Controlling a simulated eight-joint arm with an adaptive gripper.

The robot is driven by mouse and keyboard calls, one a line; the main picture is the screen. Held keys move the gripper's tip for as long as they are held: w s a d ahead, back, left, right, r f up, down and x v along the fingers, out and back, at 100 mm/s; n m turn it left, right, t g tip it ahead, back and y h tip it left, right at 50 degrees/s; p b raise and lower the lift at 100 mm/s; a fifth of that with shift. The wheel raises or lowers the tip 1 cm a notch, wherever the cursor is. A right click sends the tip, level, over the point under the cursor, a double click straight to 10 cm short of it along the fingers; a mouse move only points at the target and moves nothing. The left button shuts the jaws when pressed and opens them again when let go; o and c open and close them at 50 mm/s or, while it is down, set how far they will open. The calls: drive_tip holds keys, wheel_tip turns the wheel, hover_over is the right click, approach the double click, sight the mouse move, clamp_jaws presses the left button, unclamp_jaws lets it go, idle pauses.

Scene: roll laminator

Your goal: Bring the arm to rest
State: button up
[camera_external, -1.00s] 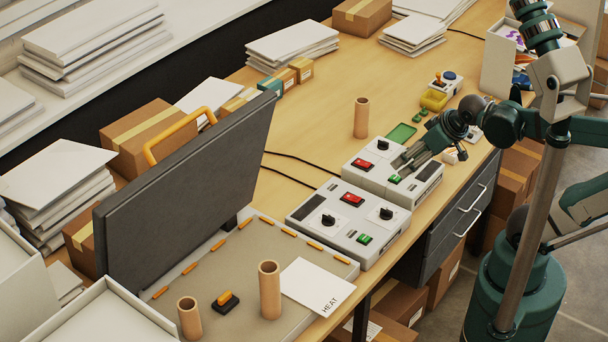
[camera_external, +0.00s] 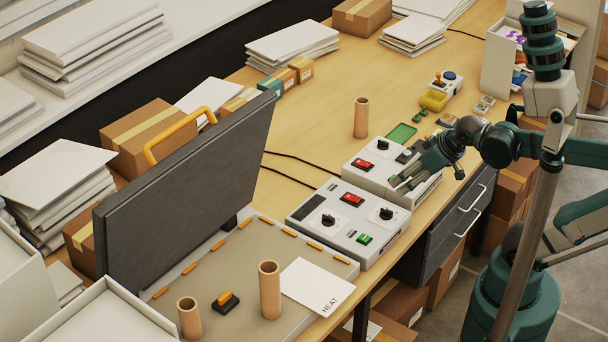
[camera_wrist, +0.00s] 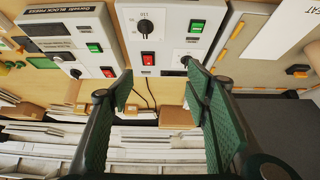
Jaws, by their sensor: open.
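My gripper (camera_external: 408,177) is over the far control box (camera_external: 368,166) in the external view, its fingers covering part of that box's top. In the wrist view my gripper (camera_wrist: 160,100) has its two green fingers wide apart with nothing between them. The near control box (camera_external: 340,220) has a red switch, black knobs and a green switch; it also shows in the wrist view (camera_wrist: 170,20), beyond the fingertips. I cannot tell whether the fingers touch the far box.
The open press lid (camera_external: 185,190) with a yellow handle stands at left. Cardboard tubes (camera_external: 269,290) stand on the press bed, with another tube (camera_external: 361,118) behind the boxes. A white HEAT sheet (camera_external: 317,287) lies by the near box. The table's middle back (camera_external: 400,85) is clear.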

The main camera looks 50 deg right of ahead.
drive_tip(key=shift+f+b, duration=0.75)
drive_tip(key=shift+f, duration=0.45)
idle(0.4)
